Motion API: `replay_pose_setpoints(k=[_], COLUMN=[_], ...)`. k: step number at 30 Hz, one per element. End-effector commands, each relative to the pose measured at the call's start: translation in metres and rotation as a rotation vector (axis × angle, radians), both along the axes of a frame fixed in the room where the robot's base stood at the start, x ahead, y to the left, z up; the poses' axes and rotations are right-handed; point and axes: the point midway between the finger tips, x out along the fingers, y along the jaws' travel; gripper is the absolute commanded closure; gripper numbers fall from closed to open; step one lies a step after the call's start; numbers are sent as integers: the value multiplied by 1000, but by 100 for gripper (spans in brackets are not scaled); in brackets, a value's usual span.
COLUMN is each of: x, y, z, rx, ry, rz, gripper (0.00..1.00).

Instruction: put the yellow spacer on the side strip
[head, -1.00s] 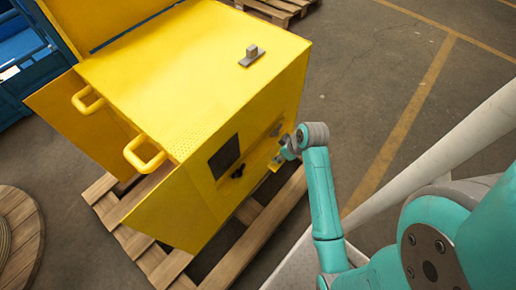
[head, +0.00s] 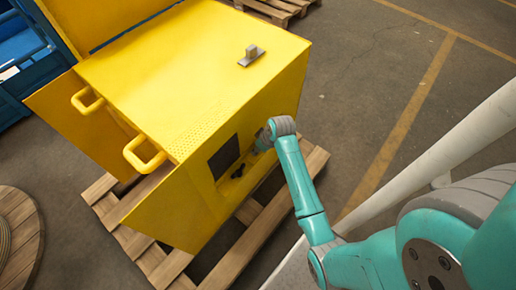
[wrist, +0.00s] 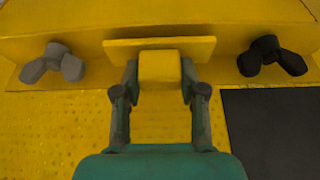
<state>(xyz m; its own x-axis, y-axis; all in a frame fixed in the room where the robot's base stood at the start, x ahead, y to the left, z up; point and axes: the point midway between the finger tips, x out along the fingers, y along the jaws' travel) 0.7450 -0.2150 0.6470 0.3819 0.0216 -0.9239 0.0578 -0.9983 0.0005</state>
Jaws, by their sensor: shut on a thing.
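My gripper (wrist: 158,75) is shut on the square block of the yellow spacer (wrist: 160,48) in the wrist view. The spacer's wide flat plate lies across, just beyond the fingertips. It is in front of a yellow strip of the cabinet (wrist: 160,20), between a grey wing nut (wrist: 52,64) on the left and a black wing nut (wrist: 272,58) on the right. I cannot tell whether the plate touches the strip. In the head view my gripper (head: 256,148) is at the cabinet's side; my arm hides the spacer.
A grey handled piece (head: 251,55) lies on the cabinet top (head: 180,70). Yellow loop handles (head: 144,155) stick out at the left. A dark panel (wrist: 270,130) is at the wrist view's lower right. The cabinet stands on a wooden pallet (head: 240,235).

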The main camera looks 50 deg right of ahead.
Motion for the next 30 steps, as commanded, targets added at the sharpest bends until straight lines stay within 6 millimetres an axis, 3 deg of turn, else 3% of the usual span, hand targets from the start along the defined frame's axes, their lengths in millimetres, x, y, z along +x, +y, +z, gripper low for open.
replay_pose_setpoints(k=[4, 14, 15, 17, 30], x=[4, 4, 4, 4, 1], y=[0, 0, 0, 0, 0], z=[-15, -17, -17, -17, -9], rx=[0, 0, 0, 0, 0], ry=[0, -1, 0, 0, -1], rz=[0, 0, 0, 0, 0], gripper=[99, 99, 49, 34, 34])
